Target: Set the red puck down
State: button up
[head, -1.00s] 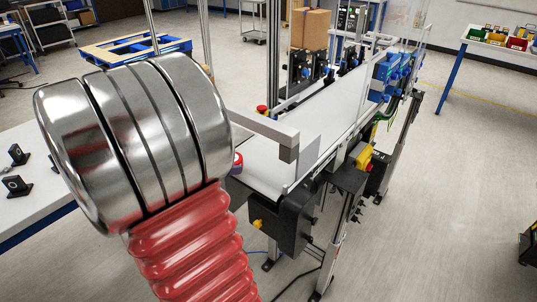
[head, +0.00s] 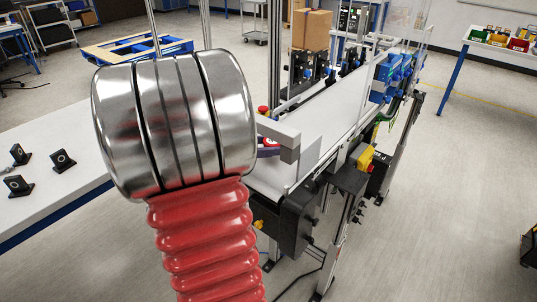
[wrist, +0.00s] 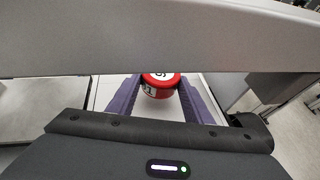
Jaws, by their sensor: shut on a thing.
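The red puck (wrist: 161,78), with white markings on it, sits between the two purple fingers of my gripper (wrist: 159,90) in the wrist view. My gripper is shut on it. In the head view, a little of the red puck (head: 271,142) shows just right of my arm, by the near end of the white conveyor belt (head: 315,115). A grey bar partly hides it there. I cannot tell whether the puck touches the belt. Most of my gripper is hidden behind my arm in the head view.
The grey bar (head: 285,133) crosses near the puck, and a grey beam (wrist: 160,35) spans the upper wrist view. A cardboard box (head: 311,29) stands beyond the belt. A white table (head: 60,180) with small black parts lies left. The belt's visible middle is clear.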

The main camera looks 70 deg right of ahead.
aim_at(268, 161)
jog(key=shift+s+d+f, duration=0.1)
jog(key=shift+s+d, duration=0.2)
jog(key=shift+d, duration=0.05)
jog(key=shift+f, duration=1.65)
jog(key=shift+f, duration=0.1)
jog(key=o, duration=1.1)
jog(key=shift+w+a+r, duration=0.35)
jog(key=shift+a, duration=0.05)
jog(key=v, duration=1.1)
